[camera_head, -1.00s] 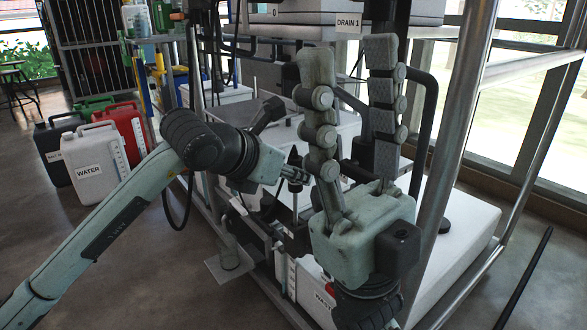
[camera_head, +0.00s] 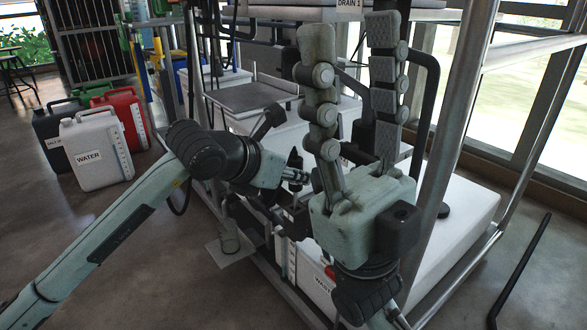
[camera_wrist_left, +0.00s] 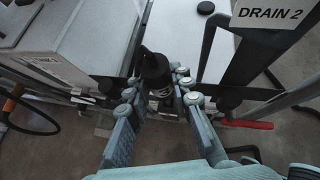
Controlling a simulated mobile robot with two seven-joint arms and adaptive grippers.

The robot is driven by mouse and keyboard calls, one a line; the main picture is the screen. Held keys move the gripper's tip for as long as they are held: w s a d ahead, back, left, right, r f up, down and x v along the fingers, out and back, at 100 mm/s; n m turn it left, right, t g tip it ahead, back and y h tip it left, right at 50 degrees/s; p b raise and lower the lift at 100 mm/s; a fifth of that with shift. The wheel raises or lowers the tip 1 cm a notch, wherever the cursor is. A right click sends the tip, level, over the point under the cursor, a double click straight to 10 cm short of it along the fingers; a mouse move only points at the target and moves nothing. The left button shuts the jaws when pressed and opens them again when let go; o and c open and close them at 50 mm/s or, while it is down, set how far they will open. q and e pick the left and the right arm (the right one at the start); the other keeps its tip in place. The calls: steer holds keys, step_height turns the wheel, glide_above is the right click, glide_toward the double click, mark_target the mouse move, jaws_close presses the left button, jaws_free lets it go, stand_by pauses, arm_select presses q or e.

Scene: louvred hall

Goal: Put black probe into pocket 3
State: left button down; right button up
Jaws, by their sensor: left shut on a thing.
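The black probe (camera_head: 295,159) stands roughly upright in the jaws of my left gripper (camera_head: 297,177), in the middle of the head view. In the left wrist view, the probe (camera_wrist_left: 156,68) is between the jointed fingers of the left gripper (camera_wrist_left: 156,88), which are shut on it. Its lower end is partly hidden. My right gripper (camera_head: 348,32) is open and empty, its two long fingers pointing up and apart, in front of the rack. I cannot make out pocket 3 in either view.
A metal-framed rack (camera_head: 469,85) stands close around both grippers, with white containers low in it. White (camera_head: 97,154) and red (camera_head: 124,117) jugs stand on the floor at left.

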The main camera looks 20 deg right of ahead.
arm_select(q)
steer(key=shift+f, duration=1.15)
steer(key=c, duration=1.3)
jaws_free()
steer(key=shift+o, duration=0.2)
steer(key=shift+r, duration=0.1)
steer(key=shift+s+a+r+p, duration=0.1)
steer(key=shift+a+r+p, duration=0.05)
steer(key=shift+r+p, duration=0.2)
steer(key=r+p, duration=0.1)
steer(key=s+a+r, duration=0.1)
steer(key=r, duration=0.1)
steer(key=a+r+p, duration=0.1)
steer(key=r, duration=0.1)
steer(key=shift+s+a+r+p, duration=0.15)
steer(key=shift+s+r+p, duration=0.05)
steer(key=shift+s+p, duration=0.15)
